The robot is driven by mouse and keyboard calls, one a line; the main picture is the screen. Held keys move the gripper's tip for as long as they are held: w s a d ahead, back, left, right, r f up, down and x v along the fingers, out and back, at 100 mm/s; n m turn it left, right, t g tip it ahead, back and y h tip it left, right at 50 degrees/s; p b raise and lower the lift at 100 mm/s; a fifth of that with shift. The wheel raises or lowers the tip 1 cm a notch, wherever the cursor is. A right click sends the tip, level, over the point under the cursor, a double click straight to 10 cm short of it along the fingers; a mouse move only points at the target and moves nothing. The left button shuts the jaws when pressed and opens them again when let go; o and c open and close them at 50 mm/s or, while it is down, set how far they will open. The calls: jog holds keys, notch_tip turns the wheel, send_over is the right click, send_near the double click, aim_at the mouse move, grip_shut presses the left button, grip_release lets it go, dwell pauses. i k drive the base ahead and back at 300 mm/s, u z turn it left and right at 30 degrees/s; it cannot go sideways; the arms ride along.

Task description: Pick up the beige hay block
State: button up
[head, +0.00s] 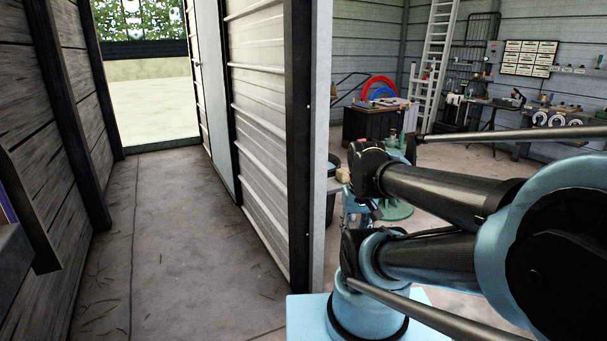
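A small beige block (343,174), possibly the hay block, shows just past the end of the corrugated wall, left of my arm. It appears to rest on a low grey surface, and my arm partly covers that spot. It is too small to make out its texture. My arm is folded in the right foreground. Its wrist end, with what looks like my gripper (362,208), hangs below the black upper joint, apart from the block in the picture. The fingers are too small and too covered to tell whether they are open or shut.
A corrugated wall (258,120) with a dark post divides a concrete passage (190,240) from a workshop on the right. The passage is clear. The workshop holds a dark cabinet (368,128), a ladder (436,60), a round green base (397,211) and a workbench (560,130).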

aim_at(343, 176)
jog(key=z, duration=0.15)
jog(key=i, duration=1.6)
jog(key=z, duration=0.15)
